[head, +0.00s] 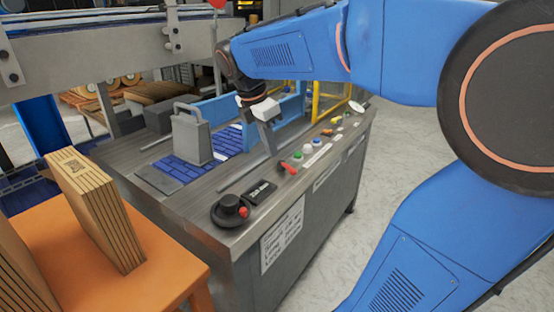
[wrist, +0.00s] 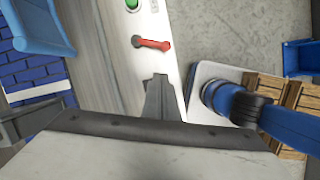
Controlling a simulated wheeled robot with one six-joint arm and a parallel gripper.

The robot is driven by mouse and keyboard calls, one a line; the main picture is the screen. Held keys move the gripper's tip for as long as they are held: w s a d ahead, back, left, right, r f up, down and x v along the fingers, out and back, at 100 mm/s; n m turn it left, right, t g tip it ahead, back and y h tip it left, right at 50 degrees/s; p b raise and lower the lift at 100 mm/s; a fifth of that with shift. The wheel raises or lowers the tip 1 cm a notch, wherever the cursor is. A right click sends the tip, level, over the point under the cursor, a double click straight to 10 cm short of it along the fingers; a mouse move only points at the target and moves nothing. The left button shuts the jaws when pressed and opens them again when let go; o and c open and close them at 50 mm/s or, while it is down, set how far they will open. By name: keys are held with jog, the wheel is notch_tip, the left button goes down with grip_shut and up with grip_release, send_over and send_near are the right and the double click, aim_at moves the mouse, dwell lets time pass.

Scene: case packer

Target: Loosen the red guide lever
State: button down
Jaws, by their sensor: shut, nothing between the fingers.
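The red guide lever (head: 288,167) is on the near edge of the grey machine top in the head view. It also shows in the wrist view (wrist: 152,44), lying roughly crosswise on a pale panel strip. My gripper (head: 272,150) is shut and empty above the machine top, close behind and left of the lever in the head view. In the wrist view, the closed fingertips (wrist: 158,78) point toward the lever, with a visible gap between them in the picture. I cannot tell the exact height of the fingertips over the panel.
A green button (head: 297,155) and other coloured controls line the panel beside the lever. A black display (head: 259,192) and a black knob with a red button (head: 231,209) are nearer. A grey handled block (head: 190,135) stands on blue slats. Cartons (head: 97,205) stand on an orange table (head: 165,262).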

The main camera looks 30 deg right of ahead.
jog(key=shift+v, duration=1.9)
jog(key=s+a+f+m+t+y, duration=0.1)
jog(key=s+a+f+m+t, duration=0.1)
jog(key=s+f+m, duration=0.5)
jog(key=s+a+f+m+t+y, duration=0.2)
jog(key=s+a+f+m, duration=0.2)
jog(key=s+f+m, duration=0.4)
jog(key=s+m, duration=0.3)
jog(key=shift+f+t, duration=0.25)
jog(key=shift+t, duration=0.05)
